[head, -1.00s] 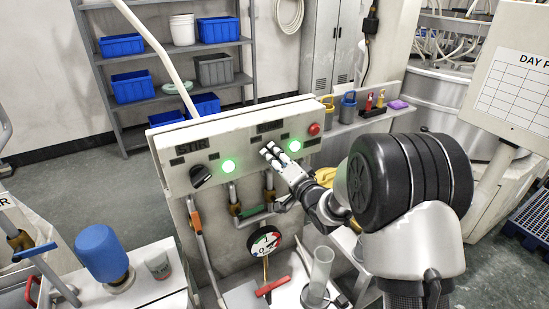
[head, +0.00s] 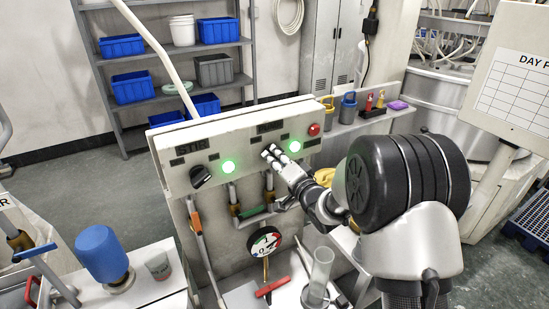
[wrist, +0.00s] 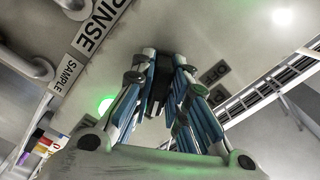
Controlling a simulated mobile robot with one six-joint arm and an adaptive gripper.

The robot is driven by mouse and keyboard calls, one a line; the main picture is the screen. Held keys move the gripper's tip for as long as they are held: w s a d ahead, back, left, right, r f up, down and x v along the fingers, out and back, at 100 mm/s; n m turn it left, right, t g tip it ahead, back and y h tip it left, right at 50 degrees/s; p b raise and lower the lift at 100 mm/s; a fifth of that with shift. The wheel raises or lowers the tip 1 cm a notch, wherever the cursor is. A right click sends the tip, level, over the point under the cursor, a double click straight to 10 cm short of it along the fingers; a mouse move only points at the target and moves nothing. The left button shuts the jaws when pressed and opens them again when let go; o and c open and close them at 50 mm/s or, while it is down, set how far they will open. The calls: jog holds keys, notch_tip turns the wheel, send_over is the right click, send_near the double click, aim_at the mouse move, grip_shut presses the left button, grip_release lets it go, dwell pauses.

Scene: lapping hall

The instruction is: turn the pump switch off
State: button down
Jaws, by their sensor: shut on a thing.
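The control panel (head: 240,150) is pale and carries a STIR side on the left and a second switch on the right, whose label is too small to read surely. My gripper (head: 270,152) is at this right-hand switch and covers it in the head view. In the wrist view my gripper (wrist: 163,72) is shut on the dark pump switch (wrist: 158,97), one finger on each side. An OFF label (wrist: 215,73) is to the right of the fingers. The green lamp (head: 295,146) right of the switch is lit. It also shows in the wrist view (wrist: 105,105).
The black STIR knob (head: 201,176) and its lit green lamp (head: 228,166) are to the left. A red button (head: 314,129) is at the panel's right end. A gauge (head: 264,241) and pipes are below. A blue-topped vessel (head: 102,252) stands at lower left.

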jog(key=shift+n+b, duration=0.3)
jog(key=shift+b, duration=0.05)
jog(key=n+b, duration=0.2)
jog(key=b, duration=0.1)
jog(key=shift+f+n, duration=0.2)
jog(key=shift+n, duration=0.1)
jog(key=n+b, duration=0.2)
jog(key=shift+d+n+b, duration=0.1)
jog(key=shift+n+b, duration=0.2)
jog(key=shift+b, duration=0.1)
jog(key=n+b, duration=0.3)
jog(key=n, duration=0.1)
jog(key=shift+w+b, duration=0.1)
jog(key=shift+b, duration=0.25)
jog(key=shift+d+n+b, duration=0.1)
jog(key=shift+n+b, duration=0.6)
jog(key=shift+n, duration=0.3)
jog(key=shift+r, duration=0.15)
jog(key=c, duration=1.6)
grip_release()
jog(key=shift+o, duration=0.2)
